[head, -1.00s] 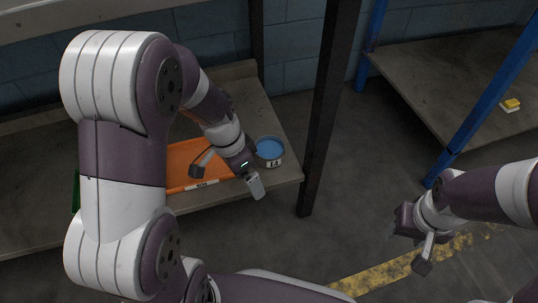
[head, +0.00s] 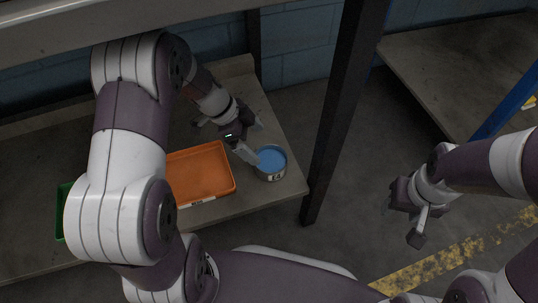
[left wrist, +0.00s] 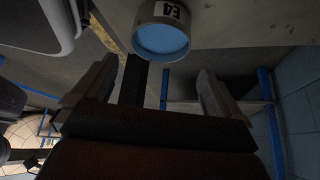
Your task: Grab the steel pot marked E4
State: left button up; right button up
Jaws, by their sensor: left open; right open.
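The steel pot marked E4 (head: 271,176) is a short round can with blue contents, standing upright at the right end of the shelf. In the left wrist view the pot (left wrist: 163,17) shows at the top with its E4 label turned over. My left gripper (head: 254,142) is open and empty, just behind and left of the pot. One finger is close to the pot's rim; I cannot tell whether it touches. In the left wrist view the pot lies beyond the two spread fingers. My right gripper (head: 402,222) is open and empty over the floor at the right.
An orange tray (head: 233,184) lies just left of the pot. A green bin (head: 62,212) is partly hidden behind my left arm. A dark post (head: 335,125) stands right of the pot at the shelf (head: 240,207) corner. Another table (head: 455,65) is at the right.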

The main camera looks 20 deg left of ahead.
pick_arm(q)
jog(key=b, duration=0.2)
send_near(280, 167)
jog(key=shift+s+d+f, duration=0.15)
jog(key=shift+d+f, duration=0.1)
jog(key=shift+f, duration=0.25)
jog(key=b+x, duration=0.2)
jog(key=x, duration=0.3)
jog(key=shift+d+f, duration=0.1)
jog(key=shift+f, duration=0.15)
jog(key=shift+r, duration=0.1)
jog(key=c, duration=1)
